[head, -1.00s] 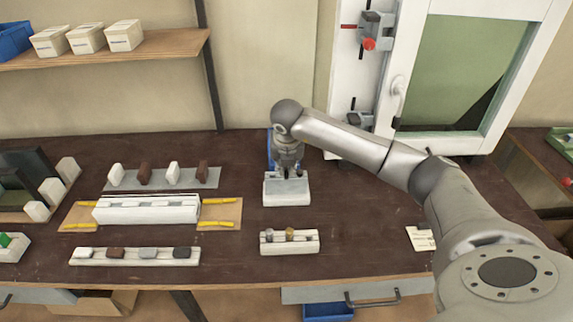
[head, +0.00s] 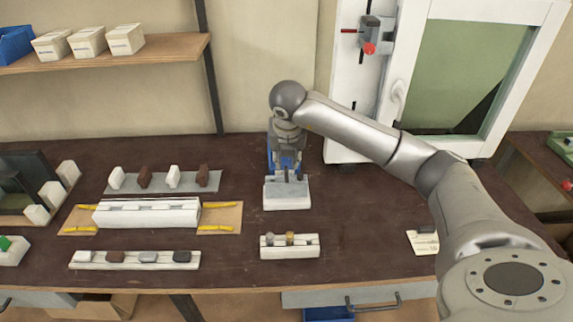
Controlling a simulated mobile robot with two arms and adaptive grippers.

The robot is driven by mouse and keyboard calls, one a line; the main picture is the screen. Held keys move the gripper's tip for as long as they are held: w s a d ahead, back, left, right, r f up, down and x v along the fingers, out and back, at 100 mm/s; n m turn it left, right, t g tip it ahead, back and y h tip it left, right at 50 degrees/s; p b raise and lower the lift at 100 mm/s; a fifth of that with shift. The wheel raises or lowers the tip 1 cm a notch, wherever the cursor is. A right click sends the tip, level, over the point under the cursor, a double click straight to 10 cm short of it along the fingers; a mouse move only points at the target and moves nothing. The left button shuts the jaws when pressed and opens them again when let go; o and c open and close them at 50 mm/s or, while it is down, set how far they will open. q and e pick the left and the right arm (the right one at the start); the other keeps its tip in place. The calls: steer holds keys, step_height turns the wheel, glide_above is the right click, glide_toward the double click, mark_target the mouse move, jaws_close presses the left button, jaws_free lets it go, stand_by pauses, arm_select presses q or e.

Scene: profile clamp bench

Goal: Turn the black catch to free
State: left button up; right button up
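My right gripper (head: 287,178) points down over a small white block (head: 287,201) on the bench. Its dark fingertips are at the block's top face, and they look close together. They are too small to tell whether they hold anything. I cannot make out a black catch for certain: anything on top of the block is hidden by the fingers, and my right forearm covers the lower part of the white frame (head: 411,60) behind. A grey clamp with a red knob (head: 369,48) shows higher on that frame. My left gripper is not in view.
A white holder with two small round pieces (head: 289,245) stands in front of the block. A long white profile fixture (head: 147,214) and block rows lie to the left.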

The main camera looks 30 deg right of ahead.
steer(key=v, duration=0.5)
steer(key=shift+r, duration=0.2)
